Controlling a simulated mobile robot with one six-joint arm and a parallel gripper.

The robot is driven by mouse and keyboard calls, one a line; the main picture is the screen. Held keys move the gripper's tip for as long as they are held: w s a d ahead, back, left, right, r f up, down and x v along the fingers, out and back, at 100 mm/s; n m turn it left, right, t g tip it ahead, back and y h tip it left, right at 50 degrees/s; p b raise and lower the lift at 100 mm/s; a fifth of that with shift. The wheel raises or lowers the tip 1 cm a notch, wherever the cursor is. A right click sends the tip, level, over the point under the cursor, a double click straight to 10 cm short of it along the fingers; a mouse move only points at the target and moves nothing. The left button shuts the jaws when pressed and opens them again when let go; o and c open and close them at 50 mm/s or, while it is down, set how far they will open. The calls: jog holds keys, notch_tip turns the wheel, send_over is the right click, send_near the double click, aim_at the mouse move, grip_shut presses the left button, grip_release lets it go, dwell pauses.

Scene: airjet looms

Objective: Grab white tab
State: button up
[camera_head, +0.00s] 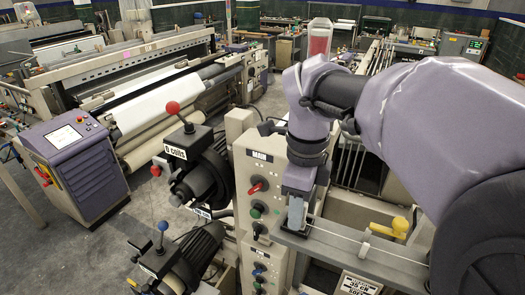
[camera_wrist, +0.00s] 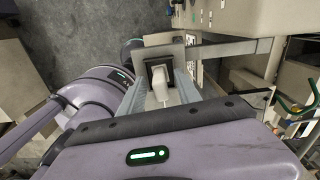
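A white tab (camera_wrist: 161,84) stands up from a black square socket (camera_wrist: 152,68) in the wrist view. My gripper (camera_wrist: 162,78) reaches down over it, with one grey-blue finger on each side. The fingers look apart, and a small gap seems to show beside the tab. In the head view my gripper (camera_head: 296,218) points down at the left end of a grey rail (camera_head: 345,246), at the black socket. There the tab is hidden behind the fingers.
A white cord with a small white piece (camera_head: 366,234) runs along the rail. A yellow knob (camera_head: 400,225) stands just beyond the rail. A control panel (camera_head: 258,185) with a red switch is close on the left. Black motors with ball-topped levers (camera_head: 173,108) stand further left.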

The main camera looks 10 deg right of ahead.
jog(key=shift+d+f, duration=0.15)
grip_shut()
